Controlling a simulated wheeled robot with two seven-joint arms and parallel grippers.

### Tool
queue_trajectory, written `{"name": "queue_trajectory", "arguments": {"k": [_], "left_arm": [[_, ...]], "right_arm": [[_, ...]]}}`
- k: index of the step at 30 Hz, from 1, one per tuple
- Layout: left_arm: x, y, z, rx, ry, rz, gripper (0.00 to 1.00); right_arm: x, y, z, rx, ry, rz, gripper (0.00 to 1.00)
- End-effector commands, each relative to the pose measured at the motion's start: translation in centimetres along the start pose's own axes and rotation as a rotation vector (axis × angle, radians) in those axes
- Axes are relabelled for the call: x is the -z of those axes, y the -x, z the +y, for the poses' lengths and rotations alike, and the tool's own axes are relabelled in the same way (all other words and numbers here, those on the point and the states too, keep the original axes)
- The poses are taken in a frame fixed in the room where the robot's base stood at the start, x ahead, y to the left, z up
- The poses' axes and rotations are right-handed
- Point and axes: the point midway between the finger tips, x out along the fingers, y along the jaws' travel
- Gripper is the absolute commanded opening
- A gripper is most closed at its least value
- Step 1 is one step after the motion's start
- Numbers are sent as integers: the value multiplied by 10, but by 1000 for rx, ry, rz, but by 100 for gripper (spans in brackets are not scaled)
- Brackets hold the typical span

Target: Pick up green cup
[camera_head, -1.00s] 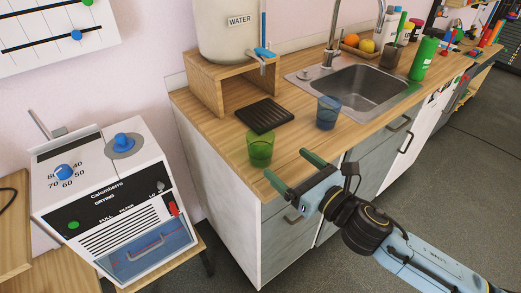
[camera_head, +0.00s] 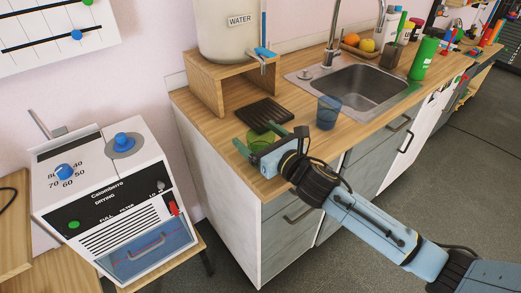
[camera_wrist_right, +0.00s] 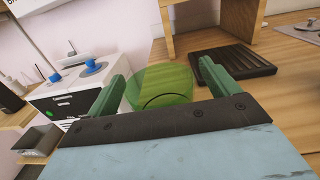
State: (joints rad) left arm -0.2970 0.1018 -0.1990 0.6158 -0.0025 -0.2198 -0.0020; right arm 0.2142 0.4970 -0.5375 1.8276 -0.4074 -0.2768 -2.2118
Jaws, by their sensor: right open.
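The green cup (camera_head: 257,138) stands on the wooden counter, in front of the dark slatted mat, and is partly hidden by my right gripper in the head view. My right gripper (camera_head: 257,139) is open, with its green fingers at the cup. In the right wrist view the translucent green cup (camera_wrist_right: 163,86) shows between the two open fingertips, and its lower part is hidden by the gripper body. I cannot tell whether the fingers touch it. My left gripper is not in view.
A blue cup (camera_head: 327,112) stands right of the gripper, near the sink (camera_head: 365,88). The dark slatted mat (camera_head: 265,113) lies behind the green cup. A wooden stand (camera_head: 207,92) holds the water container (camera_head: 228,35). A white drying machine (camera_head: 95,150) stands apart to the left.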

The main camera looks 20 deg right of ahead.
Motion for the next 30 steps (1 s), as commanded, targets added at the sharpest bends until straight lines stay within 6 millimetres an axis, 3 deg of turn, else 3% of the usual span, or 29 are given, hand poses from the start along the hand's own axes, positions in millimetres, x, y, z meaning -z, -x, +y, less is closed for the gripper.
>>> {"name": "queue_trajectory", "arguments": {"k": [3,11,21,30], "left_arm": [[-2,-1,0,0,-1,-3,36],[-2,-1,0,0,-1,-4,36],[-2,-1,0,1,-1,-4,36],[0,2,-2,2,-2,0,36]], "right_arm": [[1,-10,0,0,-2,1,87],[1,-12,0,-1,-1,1,86],[1,-12,0,0,-1,1,41],[-6,-12,0,-1,0,0,41]]}}
